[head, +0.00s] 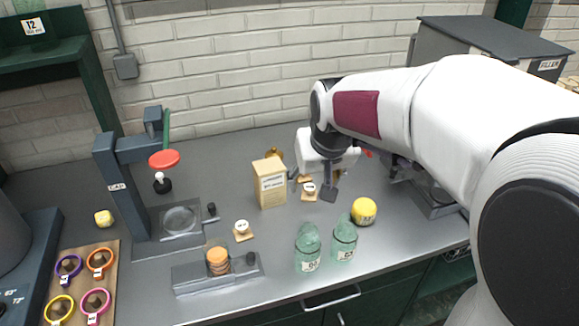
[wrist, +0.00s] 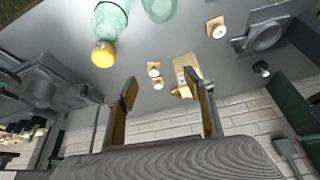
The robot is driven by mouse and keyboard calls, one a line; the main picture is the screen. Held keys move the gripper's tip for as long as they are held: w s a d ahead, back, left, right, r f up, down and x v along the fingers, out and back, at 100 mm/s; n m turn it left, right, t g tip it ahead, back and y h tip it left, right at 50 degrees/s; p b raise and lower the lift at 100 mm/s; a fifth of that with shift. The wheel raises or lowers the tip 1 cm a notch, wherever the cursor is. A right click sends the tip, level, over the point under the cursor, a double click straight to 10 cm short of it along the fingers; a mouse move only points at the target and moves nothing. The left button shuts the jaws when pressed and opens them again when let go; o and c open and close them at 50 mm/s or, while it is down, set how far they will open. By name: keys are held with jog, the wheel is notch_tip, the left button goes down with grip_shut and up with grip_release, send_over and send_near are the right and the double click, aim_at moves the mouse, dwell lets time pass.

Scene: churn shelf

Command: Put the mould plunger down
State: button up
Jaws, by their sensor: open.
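My gripper (head: 328,192) is open above the bench, right of the cream carton. In the wrist view its two fingers (wrist: 170,95) are spread with nothing held between them. I cannot tell for certain which piece is the mould plunger. A small dark piece with a white knob (head: 163,184) is below the red disc (head: 163,159) of the press at left. A brass-coloured piece (head: 273,153) is partly hidden behind the carton (head: 270,184). Small wooden pieces with round white labels (head: 309,188) lie near my gripper, and another (head: 242,230) lies nearer the front.
Two green glass jars (head: 308,247) (head: 344,238) and a yellow-topped piece (head: 363,211) stand near the front right. A grey holder (head: 190,278) bears an orange-brown stack. A board with coloured rings (head: 110,254) lies at left. Bare bench lies behind the carton.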

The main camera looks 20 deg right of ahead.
send_near(310, 187)
jog(key=shift+w+d+f+m, duration=0.15)
jog(key=shift+w+f+m, duration=0.25)
jog(key=shift+w+f, duration=0.65)
jog(key=shift+x, duration=1.3)
jog(key=shift+s, duration=0.1)
jog(key=shift+w+f, duration=0.15)
jog(key=shift+f, duration=0.7)
jog(key=shift+w+f, duration=0.15)
jog(key=shift+f, duration=0.65)
jog(key=shift+x, duration=1)
jog(key=c, duration=1.2)
